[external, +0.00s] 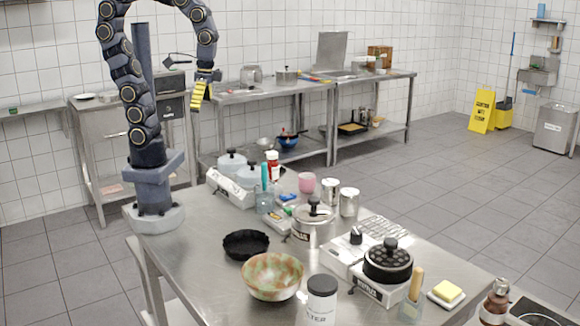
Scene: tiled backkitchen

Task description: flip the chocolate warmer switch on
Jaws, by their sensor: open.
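My gripper (199,95) with yellow-striped fingers hangs high above the table's back left, pointing down; it is open and empty, touching nothing. A white twin-pot unit (232,198) with two grey lidded pots stands below it at the table's far edge. It looks like the chocolate warmer, but I cannot be sure. Its switch is too small to make out, so I cannot tell its position. A second white unit (345,268) with a dark lidded pot (388,262) stands at the right front; its label is not clearly readable.
On the steel table (200,252) are a black pan (246,244), a patterned bowl (272,276), a white canister (322,300), a steel lidded pot (311,226), a red-capped bottle (272,166) and several cans. The left front tabletop is clear.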

